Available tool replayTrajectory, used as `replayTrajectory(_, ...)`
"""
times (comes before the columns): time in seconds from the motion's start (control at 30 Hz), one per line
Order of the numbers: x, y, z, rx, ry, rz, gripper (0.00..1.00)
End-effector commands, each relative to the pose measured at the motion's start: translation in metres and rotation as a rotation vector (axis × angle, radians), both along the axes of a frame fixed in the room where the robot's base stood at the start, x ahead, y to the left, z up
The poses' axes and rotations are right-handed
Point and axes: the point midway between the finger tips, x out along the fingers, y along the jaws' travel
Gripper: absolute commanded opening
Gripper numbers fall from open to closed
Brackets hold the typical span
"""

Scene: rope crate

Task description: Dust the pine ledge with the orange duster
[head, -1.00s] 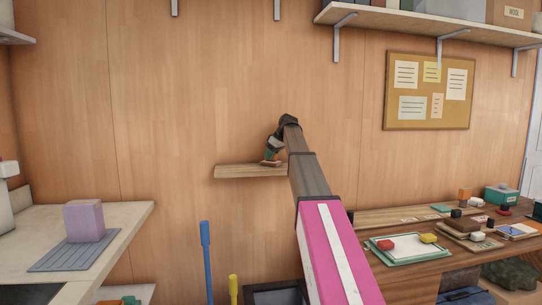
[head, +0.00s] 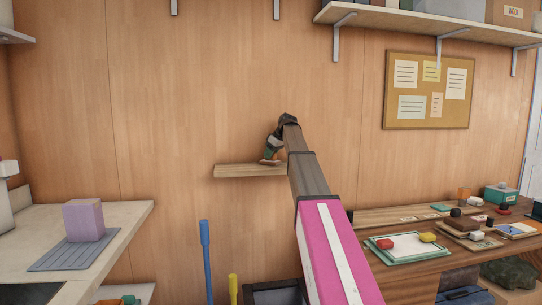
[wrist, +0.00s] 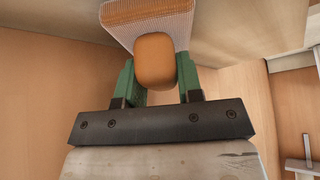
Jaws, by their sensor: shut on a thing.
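The pine ledge (head: 235,171) is a short wooden shelf on the panelled wall, in the middle of the head view. My gripper (head: 270,156) is over the ledge's right part, tilted downward. In the wrist view my gripper (wrist: 156,78) has its green fingers shut on the rounded orange handle of the orange duster (wrist: 155,58). The duster's wider, pale-edged head (wrist: 150,12) points away from the gripper, at the ledge's surface. I cannot tell whether it touches. My arm hides the ledge's right end.
A pinboard (head: 429,91) hangs at the right, under a high shelf (head: 420,20). A workbench (head: 400,262) with several small items stands at lower right. A pale counter (head: 125,222) with a purple block (head: 83,220) is at the left. The ledge's left part is bare.

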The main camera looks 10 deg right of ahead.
Motion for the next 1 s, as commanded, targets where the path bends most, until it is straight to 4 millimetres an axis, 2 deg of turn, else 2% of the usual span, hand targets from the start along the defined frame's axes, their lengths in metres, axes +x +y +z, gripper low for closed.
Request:
replayTrajectory(0.13,0.011,0.0,-0.003,-0.001,0.0,-0.001,0.06)
replayTrajectory(0.27,0.009,0.0,-0.003,-0.003,0.0,-0.001,0.06)
replayTrajectory(0.8,-0.023,0.0,-0.004,-0.003,0.007,0.001,0.06)
replayTrajectory(1.0,-0.024,0.0,-0.003,-0.004,0.008,0.001,0.06)
